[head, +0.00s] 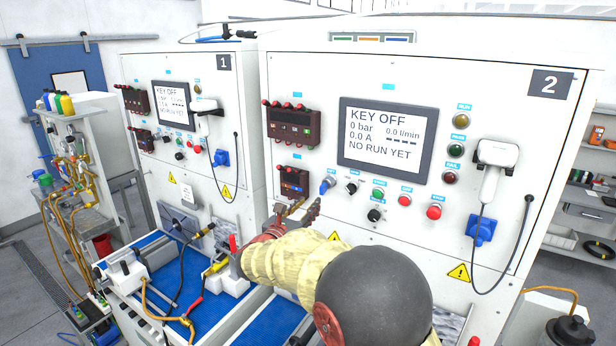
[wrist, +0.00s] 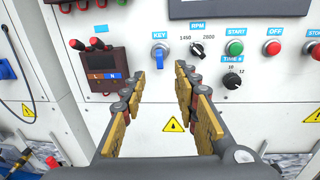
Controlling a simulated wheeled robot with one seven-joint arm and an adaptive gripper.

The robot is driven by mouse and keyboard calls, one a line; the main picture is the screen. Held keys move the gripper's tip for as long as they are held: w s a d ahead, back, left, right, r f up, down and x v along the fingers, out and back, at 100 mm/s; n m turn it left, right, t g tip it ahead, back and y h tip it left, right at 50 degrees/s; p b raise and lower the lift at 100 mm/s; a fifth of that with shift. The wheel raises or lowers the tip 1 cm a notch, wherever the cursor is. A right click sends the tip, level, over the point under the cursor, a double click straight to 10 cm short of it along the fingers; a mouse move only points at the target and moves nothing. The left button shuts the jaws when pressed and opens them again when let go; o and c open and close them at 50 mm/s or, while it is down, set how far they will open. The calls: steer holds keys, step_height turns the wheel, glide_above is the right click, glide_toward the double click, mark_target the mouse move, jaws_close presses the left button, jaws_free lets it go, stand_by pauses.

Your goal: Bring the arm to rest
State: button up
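My gripper (head: 297,210) is in front of the lower panel of test cabinet 2 (head: 400,70), with my arm reaching in from the bottom of the head view. In the wrist view my gripper (wrist: 159,72) has its two yellow-padded fingers spread, with nothing between them. The blue key switch (head: 327,185) is just beyond the fingertips in the head view. In the wrist view the key switch (wrist: 159,54) shows between and above the fingertips; a gap seems to separate them. The screen (head: 386,138) reads KEY OFF, 0 bar, NO RUN YET.
Knobs and buttons surround the switch, including a green START button (wrist: 235,47) and a black timer knob (wrist: 232,81). A handset (head: 492,170) with a cable hangs at right. Blue benches (head: 160,265) with hoses and clamps lie below left. A hose trolley (head: 75,150) stands far left.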

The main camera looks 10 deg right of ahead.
steer(key=s+d+f+m+g+y+b, duration=0.1)
steer(key=s+d+f+m+g+b, duration=0.15)
steer(key=s+f+m+g, duration=0.45)
steer(key=s+d+f+m+g+y+b, duration=0.1)
steer(key=s+d+f+m+g+y, duration=0.15)
steer(key=s+f+m, duration=0.75)
steer(key=s+a+f+m+y+b, duration=0.1)
steer(key=s+f+m+y+b, duration=0.1)
steer(key=s+f+b, duration=0.3)
steer(key=s+a+f+m+y+b, duration=0.2)
steer(key=s+f+m+b, duration=0.3)
steer(key=s+b, duration=0.6)
steer(key=s+a+f+m+t+y+b, duration=0.1)
steer(key=s+f+m+y+b, duration=0.3)
steer(key=s, duration=1.1)
step_height(320, 180, down, 3)
steer(key=b, duration=0.4)
steer(key=shift+s+a, duration=0.2)
steer(key=shift+c, duration=0.3)
